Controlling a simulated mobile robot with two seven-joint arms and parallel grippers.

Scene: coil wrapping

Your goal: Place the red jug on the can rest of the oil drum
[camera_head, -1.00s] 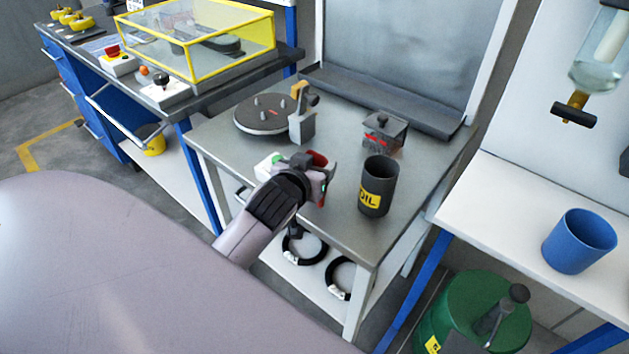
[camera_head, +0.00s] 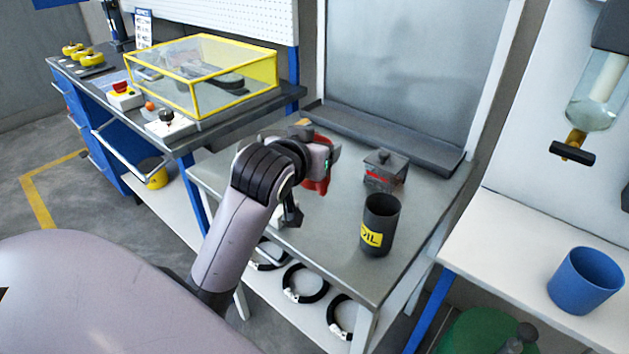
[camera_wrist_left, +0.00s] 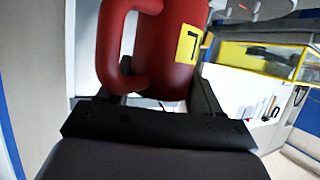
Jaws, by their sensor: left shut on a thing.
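My left gripper (camera_head: 322,160) is shut on the red jug (camera_head: 318,184) above the grey table, partly hidden by my arm in the head view. In the left wrist view the red jug (camera_wrist_left: 172,48) fills the top middle, with its handle to the left and a yellow label on its side. The green oil drum (camera_head: 475,334) stands low at the right, cut off by the bottom edge, with a dark grey fitting (camera_head: 517,341) on it. I cannot make out its can rest. My right gripper is not in view.
A dark can labelled OIL (camera_head: 381,226) and a small grey box (camera_head: 385,167) stand on the grey table (camera_head: 335,250). A white bench (camera_head: 500,225) with a blue cup (camera_head: 585,280) is at the right. Black coils (camera_head: 305,284) lie on the shelf below.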

